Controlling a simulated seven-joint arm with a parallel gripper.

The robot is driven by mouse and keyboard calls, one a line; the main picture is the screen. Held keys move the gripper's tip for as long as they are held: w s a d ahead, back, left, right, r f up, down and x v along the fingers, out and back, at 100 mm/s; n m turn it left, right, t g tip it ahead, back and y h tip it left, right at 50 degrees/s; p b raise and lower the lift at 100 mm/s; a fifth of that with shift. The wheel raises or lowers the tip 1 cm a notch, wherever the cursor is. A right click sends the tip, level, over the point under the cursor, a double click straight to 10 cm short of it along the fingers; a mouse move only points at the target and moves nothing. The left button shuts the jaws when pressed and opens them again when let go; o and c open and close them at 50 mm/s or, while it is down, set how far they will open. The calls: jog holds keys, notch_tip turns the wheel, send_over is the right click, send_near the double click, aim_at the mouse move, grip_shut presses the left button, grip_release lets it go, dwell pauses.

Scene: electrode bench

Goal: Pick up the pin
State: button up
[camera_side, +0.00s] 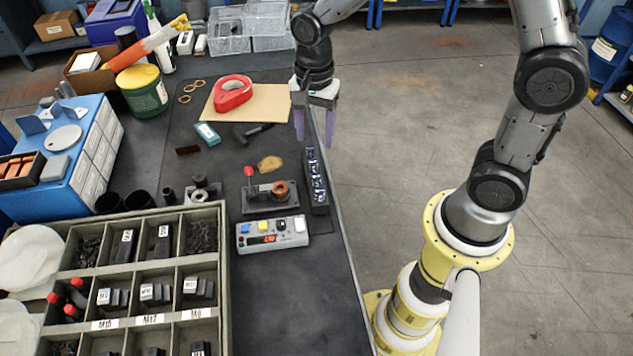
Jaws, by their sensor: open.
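My gripper (314,138) is in the upper middle of the side view, pointing down with its two purple-grey fingers apart and nothing between them. It is over the right edge of the bench, above a narrow black rack (316,182) in the picture. The rack holds several small shiny pieces in a row. They are too small to tell which of them, if any, is the pin. A dark fixture (270,208) with a red-knobbed lever and a copper-coloured round part sits just left of the rack.
A grey control box (272,234) with coloured buttons lies in front of the fixture. A compartment tray (222,290) fills the lower left. The bench's lower right is clear.

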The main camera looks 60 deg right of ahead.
aim_at(316, 176)
jog(key=f, duration=1.2)
jog(key=shift+s+f, duration=0.2)
jog(key=shift+f, duration=0.2)
jog(key=shift+c, duration=0.2)
grip_shut()
